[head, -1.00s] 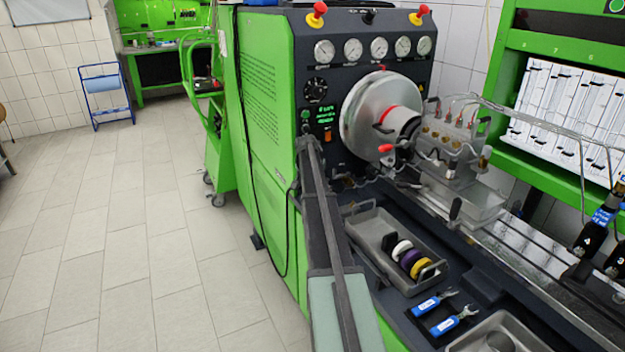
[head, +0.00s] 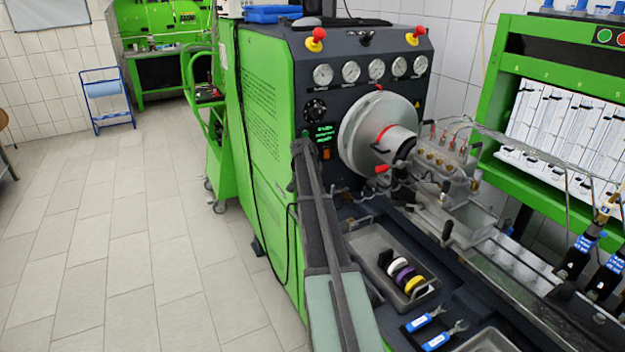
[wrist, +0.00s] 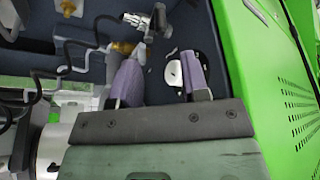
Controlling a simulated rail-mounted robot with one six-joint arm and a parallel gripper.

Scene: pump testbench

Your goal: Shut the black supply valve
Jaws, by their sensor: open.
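My gripper (wrist: 162,68) shows in the wrist view with two purple-grey fingers spread apart and nothing between their tips. Just beyond the tips, slightly left, is a black lever-like part (wrist: 159,20) at the end of a metal fitting (wrist: 135,18), with a brass piece below it. It looks like the black supply valve, but I cannot be sure. A pale round part (wrist: 173,73) lies on the dark surface behind the right finger, which partly hides it. No contact with the fitting is clear. The fingers cannot be made out in the head view.
Black hoses (wrist: 78,55) run at left in the wrist view, and a green panel (wrist: 270,60) stands at right. In the head view, the pump (head: 443,165), a metal flywheel (head: 362,135) and a tray (head: 375,240) of coloured rings crowd the bench.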

